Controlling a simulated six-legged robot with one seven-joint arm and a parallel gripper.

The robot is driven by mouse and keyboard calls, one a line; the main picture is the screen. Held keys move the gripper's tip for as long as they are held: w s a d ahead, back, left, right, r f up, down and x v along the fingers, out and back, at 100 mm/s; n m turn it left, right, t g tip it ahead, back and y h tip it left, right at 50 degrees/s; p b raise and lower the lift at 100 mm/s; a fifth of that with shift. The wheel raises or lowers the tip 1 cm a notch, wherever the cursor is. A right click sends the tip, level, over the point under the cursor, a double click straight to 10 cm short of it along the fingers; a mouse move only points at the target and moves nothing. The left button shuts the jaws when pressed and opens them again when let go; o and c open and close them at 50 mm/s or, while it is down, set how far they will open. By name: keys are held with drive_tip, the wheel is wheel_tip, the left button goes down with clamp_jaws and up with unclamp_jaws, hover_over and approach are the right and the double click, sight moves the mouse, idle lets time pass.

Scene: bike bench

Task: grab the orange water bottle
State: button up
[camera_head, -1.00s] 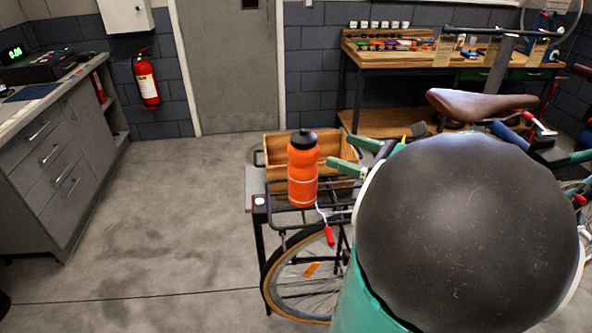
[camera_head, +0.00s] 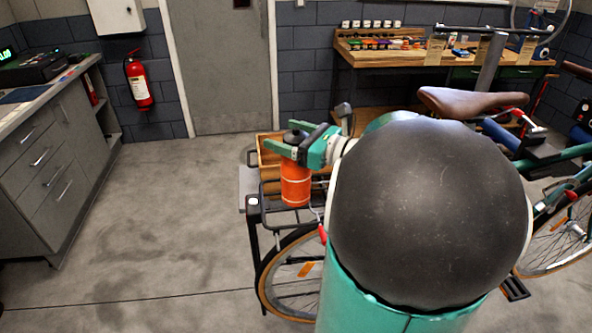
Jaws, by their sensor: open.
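The orange water bottle (camera_head: 296,188) with a black cap stands upright at the rear of the bicycle, beside a wooden crate. My gripper (camera_head: 284,137) is open at the height of the bottle's top, with its green fingers pointing left. One finger crosses in front of the bottle's upper part and the other lies behind the cap, so the bottle's top appears between them. I cannot tell whether either finger touches it. The fingers and hand hide much of the bottle's upper part.
The wooden crate (camera_head: 265,150) is just behind the bottle, partly hidden by my arm. The bicycle's brown saddle (camera_head: 472,101) is to the right. A workbench (camera_head: 400,58) stands at the back. Grey drawers (camera_head: 50,165) stand at the left, with clear floor between.

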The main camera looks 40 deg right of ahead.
drive_tip(key=shift+c, duration=0.4)
clamp_jaws()
